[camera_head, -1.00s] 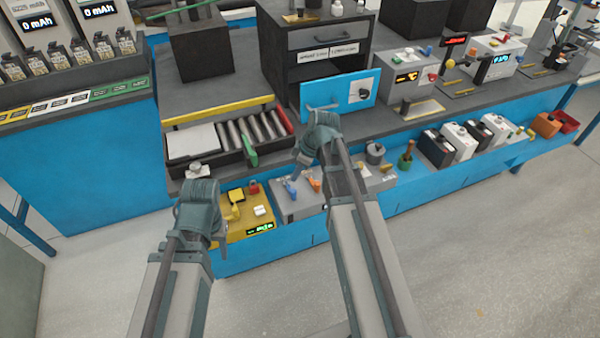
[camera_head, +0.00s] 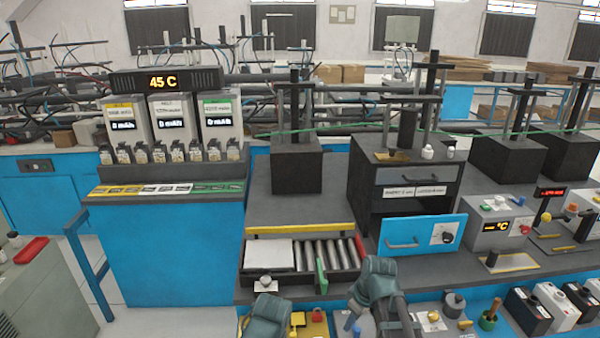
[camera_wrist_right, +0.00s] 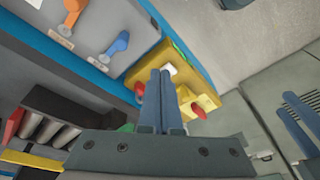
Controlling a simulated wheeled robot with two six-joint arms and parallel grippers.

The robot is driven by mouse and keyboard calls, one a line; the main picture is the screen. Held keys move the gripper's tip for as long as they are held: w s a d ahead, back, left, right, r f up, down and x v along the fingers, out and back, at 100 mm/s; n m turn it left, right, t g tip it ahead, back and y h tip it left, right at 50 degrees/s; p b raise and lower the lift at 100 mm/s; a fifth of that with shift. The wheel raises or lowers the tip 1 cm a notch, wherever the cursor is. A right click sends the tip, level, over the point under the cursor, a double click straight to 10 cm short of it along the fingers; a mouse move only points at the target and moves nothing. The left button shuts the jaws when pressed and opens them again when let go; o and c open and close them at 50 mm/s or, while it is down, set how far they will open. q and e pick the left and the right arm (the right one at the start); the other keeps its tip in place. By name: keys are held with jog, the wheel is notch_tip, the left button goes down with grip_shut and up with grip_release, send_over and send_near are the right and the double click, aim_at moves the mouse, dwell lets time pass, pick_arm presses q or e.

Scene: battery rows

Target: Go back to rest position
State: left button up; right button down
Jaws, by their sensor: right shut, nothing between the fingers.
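My right gripper (camera_wrist_right: 161,100) is shut and empty in the right wrist view, its two dark fingers side by side above the yellow box (camera_wrist_right: 190,65). In the head view, my right wrist (camera_head: 376,285) is at the bottom centre, below the blue drawer front; its fingers are hidden there. My left wrist (camera_head: 268,312) is at the bottom edge, left of it, with its fingers out of sight. Dark bluish fingers, probably of my left gripper (camera_wrist_right: 304,118), show at the right edge of the right wrist view; their opening is unclear.
A tray (camera_head: 300,285) with metal cylinders and a green-handled tool lies behind my wrists. A blue drawer front (camera_head: 424,238) stands out from the black cabinet (camera_head: 372,172). A grey meter box (camera_head: 490,236) stands to the right. Floor (camera_head: 175,322) is clear at lower left.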

jog(key=s+a+m+g+h, duration=0.1)
jog(key=s+a+m+h, duration=0.2)
jog(key=s+a, duration=0.7)
jog(key=s+m, duration=0.2)
jog(key=s, duration=0.1)
jog(key=shift+f+h, duration=0.2)
jog(key=shift+h, duration=0.1)
